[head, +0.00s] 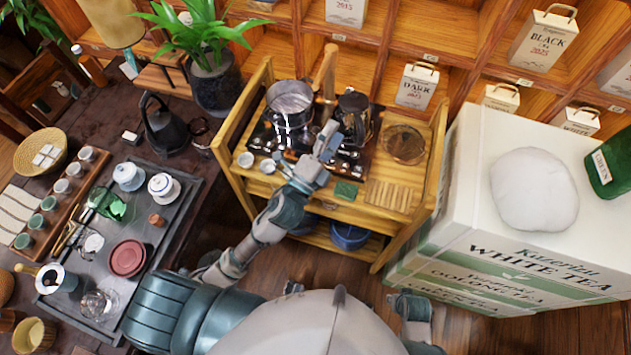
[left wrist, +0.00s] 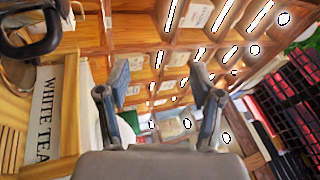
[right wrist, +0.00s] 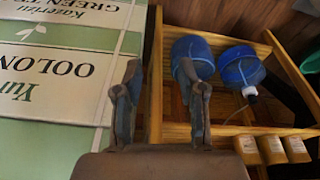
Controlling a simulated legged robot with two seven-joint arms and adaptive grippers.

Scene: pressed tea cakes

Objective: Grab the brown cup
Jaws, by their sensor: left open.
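A small brown cup (head: 157,220) stands on the dark tea tray (head: 188,232) at the left of the head view, above the reddish round dish. My left gripper (head: 328,140) is over the wooden cart, to the right of and well apart from the cup. It is open and empty, with both fingers spread in the left wrist view (left wrist: 160,78). My right gripper shows in the right wrist view (right wrist: 160,78), open and empty, between the tea box and the cart's lower shelf. The cup shows in neither wrist view.
The wooden cart (head: 375,215) holds a metal pot (head: 290,103) and a dark kettle (head: 354,115). A black kettle (head: 163,125) and plant pot (head: 215,85) stand at the table's back. Lidded cups (head: 128,176) and the reddish dish (head: 128,257) share the tray. A large tea box (head: 470,190) stands right.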

